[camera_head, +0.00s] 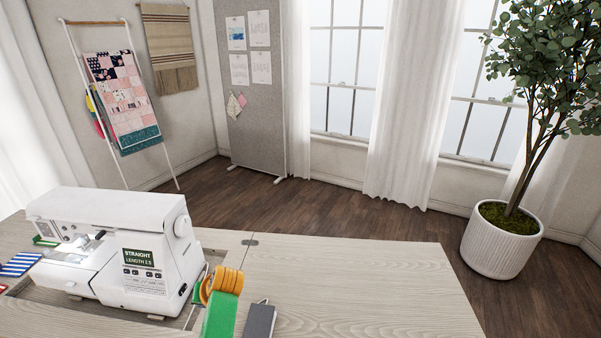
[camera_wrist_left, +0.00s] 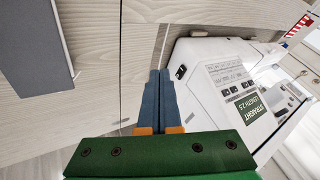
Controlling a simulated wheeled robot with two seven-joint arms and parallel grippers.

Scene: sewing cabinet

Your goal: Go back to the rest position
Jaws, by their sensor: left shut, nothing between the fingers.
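My left gripper (camera_wrist_left: 159,75) shows in the wrist view with its blue fingers together and nothing between them. They point over the tabletop, beside the end of the white sewing machine (camera_wrist_left: 210,65). In the head view, green and orange parts of my left gripper (camera_head: 221,290) stand just right of the sewing machine (camera_head: 125,240). Its fingertips cannot be made out there. My right gripper is in neither view.
A dark grey flat object (camera_head: 260,319) lies on the pale wood table (camera_head: 370,275), right of my left gripper. It also shows in the wrist view (camera_wrist_left: 35,45). The table's right part is clear. A potted tree (camera_head: 500,240) stands beyond the table.

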